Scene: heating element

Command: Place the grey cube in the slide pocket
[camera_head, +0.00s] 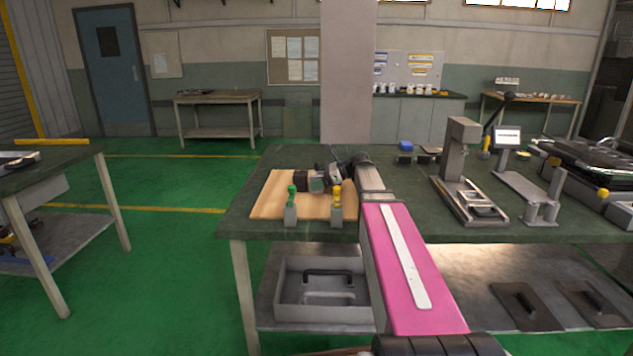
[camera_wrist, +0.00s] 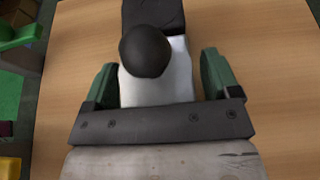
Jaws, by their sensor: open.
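My gripper (camera_head: 322,181) is low over the wooden board at the left of the table. In the wrist view, its two green-padded fingers (camera_wrist: 157,80) stand apart on either side of a pale grey block (camera_wrist: 172,85). A round black knob (camera_wrist: 145,52) covers part of the block, and a dark block (camera_wrist: 153,14) adjoins its far end. I cannot tell whether the pale block is the grey cube, or whether the fingers touch it. A grey press (camera_head: 460,150) stands right of my arm. Its base (camera_head: 466,212) holds a metal slide-like part (camera_head: 485,208); no pocket is clearly visible.
The wooden board (camera_head: 268,200) carries a green-topped clamp (camera_head: 291,208) and a yellow-topped clamp (camera_head: 336,207) at its front edge. Right of the press are a small screen (camera_head: 507,137) and grey posts (camera_head: 541,210).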

